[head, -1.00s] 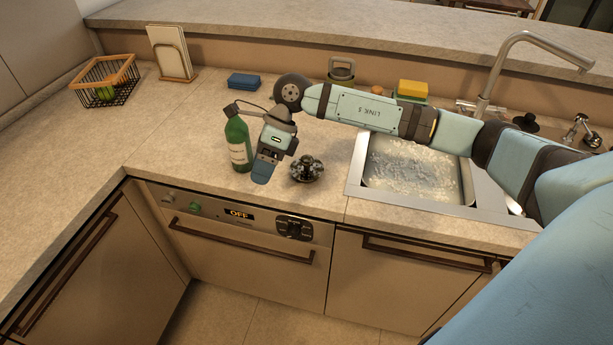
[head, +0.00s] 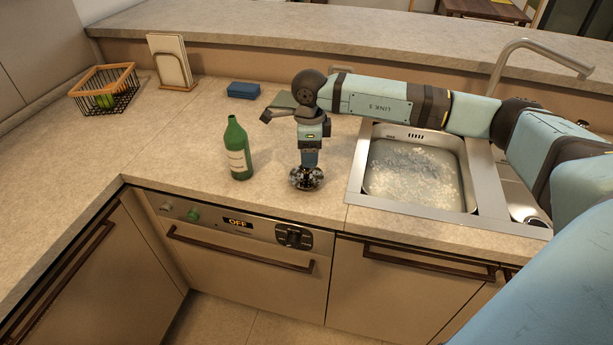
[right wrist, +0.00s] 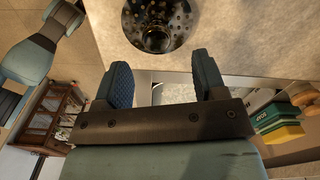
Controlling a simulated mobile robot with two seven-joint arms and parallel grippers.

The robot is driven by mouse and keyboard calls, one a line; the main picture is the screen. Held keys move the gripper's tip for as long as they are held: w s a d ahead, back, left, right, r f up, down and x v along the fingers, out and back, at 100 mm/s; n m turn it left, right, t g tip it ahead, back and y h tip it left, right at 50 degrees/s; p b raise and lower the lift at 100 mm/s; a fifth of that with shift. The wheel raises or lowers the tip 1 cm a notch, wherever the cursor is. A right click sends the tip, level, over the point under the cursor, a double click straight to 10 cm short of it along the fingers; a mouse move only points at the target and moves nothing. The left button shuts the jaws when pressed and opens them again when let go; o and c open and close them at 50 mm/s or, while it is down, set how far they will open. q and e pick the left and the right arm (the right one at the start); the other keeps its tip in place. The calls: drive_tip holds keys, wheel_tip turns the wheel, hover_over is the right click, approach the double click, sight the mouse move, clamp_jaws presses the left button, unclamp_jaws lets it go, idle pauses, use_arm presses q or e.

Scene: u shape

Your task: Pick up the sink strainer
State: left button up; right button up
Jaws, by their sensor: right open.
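The sink strainer (head: 306,179) is a dark, shiny metal piece with holes. It sits on the counter between the green bottle and the sink. My right gripper (head: 309,167) points down directly over it and hides part of its top. In the right wrist view the strainer (right wrist: 158,28) lies just beyond the fingertips, roughly centred between them. The right gripper (right wrist: 162,70) has its two blue-padded fingers apart with nothing between them. From the head view I cannot tell whether the fingers touch the strainer.
A green bottle (head: 237,150) stands close to the left of the gripper. The sink (head: 354,180) is to the right. A blue sponge (head: 243,90), a napkin holder (head: 171,62) and a wire basket (head: 107,92) stand farther back. The counter's front edge is near.

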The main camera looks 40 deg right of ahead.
sight(306, 174)
drive_tip(key=shift+a+f, duration=0.2)
drive_tip(key=shift+f, duration=0.4)
wheel_tip(306, 174, down, 4)
drive_tip(key=shift+w+a+f+p, duration=0.1)
drive_tip(key=shift+a+p, duration=0.05)
drive_tip(key=shift+p, duration=0.3)
drive_tip(key=c, duration=1)
